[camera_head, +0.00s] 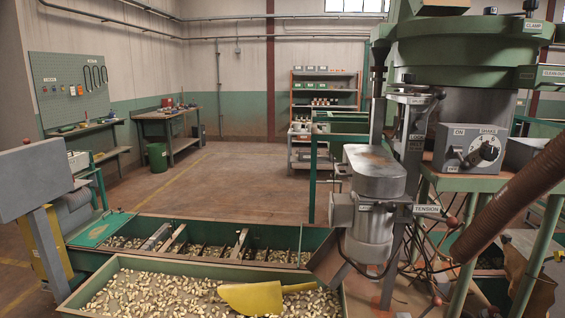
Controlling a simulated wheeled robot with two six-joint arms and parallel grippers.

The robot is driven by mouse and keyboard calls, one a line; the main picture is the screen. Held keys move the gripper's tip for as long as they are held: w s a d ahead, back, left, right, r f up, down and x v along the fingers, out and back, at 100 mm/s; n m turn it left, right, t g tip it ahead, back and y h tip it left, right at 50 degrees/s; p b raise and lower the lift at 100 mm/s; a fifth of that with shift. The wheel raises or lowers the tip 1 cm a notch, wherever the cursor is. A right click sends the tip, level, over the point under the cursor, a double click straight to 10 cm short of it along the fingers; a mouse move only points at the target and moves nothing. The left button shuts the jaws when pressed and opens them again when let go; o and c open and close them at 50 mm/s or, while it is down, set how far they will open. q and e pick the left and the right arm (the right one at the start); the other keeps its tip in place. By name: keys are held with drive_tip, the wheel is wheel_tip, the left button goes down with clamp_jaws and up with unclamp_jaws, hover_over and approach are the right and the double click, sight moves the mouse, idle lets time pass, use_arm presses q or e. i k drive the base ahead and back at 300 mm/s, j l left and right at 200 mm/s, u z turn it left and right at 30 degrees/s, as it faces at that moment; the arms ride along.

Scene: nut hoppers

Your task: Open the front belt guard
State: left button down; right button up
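A grey rounded housing (375,172), which looks like the belt guard, sits on top of the grey motor (370,222) at the front of the green machine. It appears closed, with its top flat; no belt is visible. A label reading TENSION (427,209) is on the part to its right. Neither of my grippers is in view.
A green tray of nuts (90,282) with a yellow scoop (250,298) lies in front. A divided green hopper (135,219) is behind it. A brown hose (510,205) crosses at right. A grey panel (35,180) stands at left. The floor beyond is clear.

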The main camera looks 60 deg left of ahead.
sight(372, 171)
drive_tip(key=u, duration=1.55)
drive_tip(key=i+j+z, duration=0.1)
drive_tip(key=i, duration=0.3)
drive_tip(key=i+j+z, duration=0.15)
drive_tip(key=i+j, duration=0.2)
drive_tip(key=i, duration=0.05)
